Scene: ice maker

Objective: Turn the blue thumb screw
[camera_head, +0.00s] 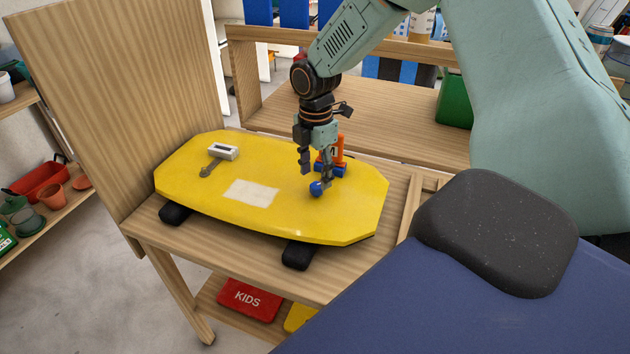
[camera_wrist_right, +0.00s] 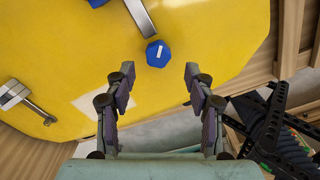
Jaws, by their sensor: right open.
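The blue thumb screw (camera_head: 316,188) is a small blue knob on the yellow board (camera_head: 345,212). In the right wrist view, the thumb screw (camera_wrist_right: 157,54) is a faceted blue knob with a white mark on its top. My right gripper (camera_head: 316,177) points down over the board, close to the knob. Its two fingers (camera_wrist_right: 159,75) are spread apart and empty. In the wrist view the knob appears just beyond the fingertips, between their lines; contact cannot be seen. My left gripper is in neither view.
An orange upright piece with a blue base (camera_head: 341,150) stands just behind the right gripper. A white block with a grey lever (camera_head: 222,152) sits at the board's left. The board rests on a wooden bench (camera_head: 150,232); a tall wood panel (camera_head: 130,90) borders its left.

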